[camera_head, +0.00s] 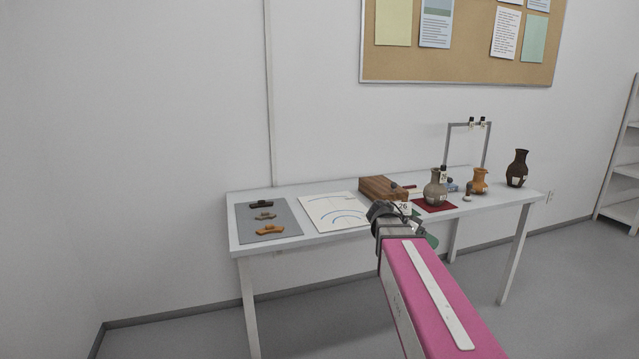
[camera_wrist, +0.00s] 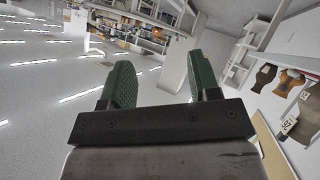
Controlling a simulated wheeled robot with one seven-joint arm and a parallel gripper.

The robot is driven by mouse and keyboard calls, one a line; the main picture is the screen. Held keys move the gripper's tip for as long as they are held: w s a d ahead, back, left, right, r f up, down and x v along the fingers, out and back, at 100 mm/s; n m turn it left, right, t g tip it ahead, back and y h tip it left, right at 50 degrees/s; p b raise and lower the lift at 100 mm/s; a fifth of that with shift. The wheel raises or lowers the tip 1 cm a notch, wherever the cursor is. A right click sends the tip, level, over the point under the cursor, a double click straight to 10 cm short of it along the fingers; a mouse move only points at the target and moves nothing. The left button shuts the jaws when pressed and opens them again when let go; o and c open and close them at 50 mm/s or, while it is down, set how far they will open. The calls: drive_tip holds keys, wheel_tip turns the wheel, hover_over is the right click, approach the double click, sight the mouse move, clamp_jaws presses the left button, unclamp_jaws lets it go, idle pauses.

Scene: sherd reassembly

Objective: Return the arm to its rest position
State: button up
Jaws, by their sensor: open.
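My pink arm reaches from the lower right of the head view toward the table (camera_head: 310,185), with its dark wrist in front of the table's front edge. In the wrist view my gripper (camera_wrist: 163,85) shows two green fingers set wide apart with nothing between them. In the head view the fingers are mostly hidden behind the wrist; a bit of green shows beside it. On the table, a grey mat (camera_head: 248,215) holds three sherds: a dark one (camera_head: 261,204), a grey-brown one (camera_head: 264,216) and an orange one (camera_head: 270,230).
A white sheet with curved lines (camera_head: 322,207), a wooden box (camera_head: 378,187), a grey vase on a red mat (camera_head: 435,188), an orange jug (camera_head: 479,181), a dark vase (camera_head: 517,168) and a metal frame (camera_head: 487,145) stand on the table. Shelves (camera_head: 622,170) stand far right. Floor at left is clear.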

drive_tip(key=s+a+f+n+t+y, duration=0.1)
drive_tip(key=s+a+f+n+y, duration=0.1)
drive_tip(key=a+f+n+y, duration=0.2)
drive_tip(key=s+a+f+n+t+y, duration=0.1)
drive_tip(key=a+f+n+y, duration=0.3)
drive_tip(key=f, duration=0.7)
drive_tip(key=s+a+f+n+t+y, duration=0.1)
drive_tip(key=s+a+f+n+y, duration=0.2)
drive_tip(key=a+f+n, duration=0.3)
wheel_tip(320, 180, down, 2)
drive_tip(key=shift+s+a+n+y, duration=0.3)
drive_tip(key=shift+a+n+y, duration=0.05)
drive_tip(key=shift+n+y, duration=0.25)
